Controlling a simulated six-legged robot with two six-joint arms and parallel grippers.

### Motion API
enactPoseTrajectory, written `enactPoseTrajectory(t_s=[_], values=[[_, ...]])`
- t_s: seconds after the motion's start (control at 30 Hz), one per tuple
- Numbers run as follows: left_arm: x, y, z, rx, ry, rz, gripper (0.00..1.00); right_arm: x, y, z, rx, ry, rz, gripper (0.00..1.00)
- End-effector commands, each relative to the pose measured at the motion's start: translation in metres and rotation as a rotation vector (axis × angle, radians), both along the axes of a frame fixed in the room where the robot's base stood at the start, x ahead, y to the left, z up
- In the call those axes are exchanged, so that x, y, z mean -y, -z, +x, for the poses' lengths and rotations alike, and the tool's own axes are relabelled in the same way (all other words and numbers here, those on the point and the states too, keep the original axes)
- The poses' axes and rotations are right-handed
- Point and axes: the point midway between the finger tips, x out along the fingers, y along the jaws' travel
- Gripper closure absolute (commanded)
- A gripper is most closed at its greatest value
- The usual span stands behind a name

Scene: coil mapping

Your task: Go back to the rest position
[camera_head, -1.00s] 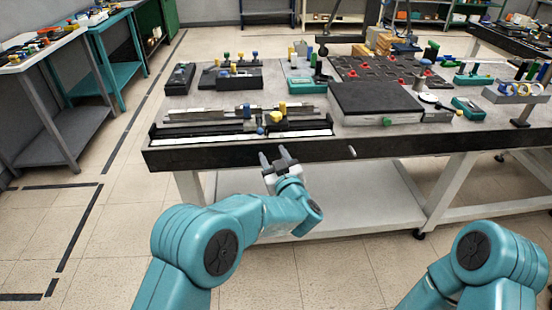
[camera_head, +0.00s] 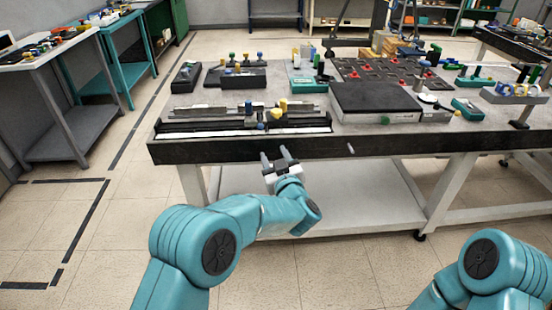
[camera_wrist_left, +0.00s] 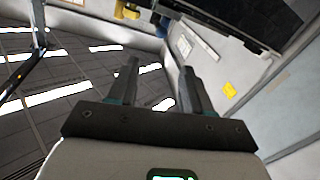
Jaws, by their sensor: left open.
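My left gripper (camera_head: 275,157) is in front of the near edge of the workbench (camera_head: 400,146), with its fingers pointing up and away from me. In the left wrist view its two fingers (camera_wrist_left: 157,80) stand apart with nothing between them. It appears clear of the bench's dark front edge. My right arm (camera_head: 482,258) shows only in part at the lower right, and its gripper is out of view.
The bench carries a long rail fixture (camera_head: 240,127), a black flat block (camera_head: 375,99), a dark board with red parts (camera_head: 375,72) and several small coloured pieces. A grey table (camera_head: 55,50) and a teal table (camera_head: 125,35) stand at the left. The floor between is clear.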

Motion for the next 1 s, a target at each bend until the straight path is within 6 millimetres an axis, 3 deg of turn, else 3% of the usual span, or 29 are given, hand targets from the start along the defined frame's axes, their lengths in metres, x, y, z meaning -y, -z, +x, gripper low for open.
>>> enactPoseTrajectory(t_s=[0.17, 0.27, 0.37, 0.43, 0.5, 0.57, 0.67, 0.77, 0.9, 1.0], values=[[0.0, 0.0, 0.0, 0.0, -0.001, 0.0, 0.51, 0.0, 0.0, 0.0, 0.0, 0.0, 0.0, 0.57], [-0.012, -0.001, 0.003, -0.006, -0.018, 0.0, 0.51, 0.0, -0.005, 0.0, 0.0, 0.0, 0.0, 0.57], [-0.05, -0.004, 0.009, -0.02, -0.076, -0.003, 0.51, 0.0, -0.017, 0.0, 0.0, 0.0, 0.0, 0.57], [-0.087, 0.005, 0.006, -0.065, -0.123, 0.008, 0.51, 0.0, -0.029, 0.0, 0.0, 0.0, 0.0, 0.57], [-0.125, 0.028, -0.006, -0.153, -0.138, 0.046, 0.51, 0.0, -0.043, 0.0, 0.0, 0.0, 0.0, 0.57], [-0.147, 0.058, -0.023, -0.258, -0.102, 0.07, 0.51, 0.0, -0.054, 0.0, 0.0, 0.0, 0.0, 0.57], [-0.164, 0.114, -0.067, -0.454, 0.011, 0.048, 0.51, 0.0, -0.069, 0.0, 0.0, 0.0, 0.0, 0.57], [-0.16, 0.166, -0.129, -0.662, 0.15, -0.032, 0.51, 0.0, -0.08, 0.0, 0.0, 0.0, 0.0, 0.57], [-0.129, 0.214, -0.234, -0.949, 0.338, -0.195, 0.51, 0.0, -0.089, 0.0, 0.0, 0.0, 0.0, 0.57], [-0.101, 0.229, -0.305, -1.128, 0.456, -0.305, 0.51, 0.0, -0.09, 0.0, 0.0, 0.0, 0.0, 0.57]])
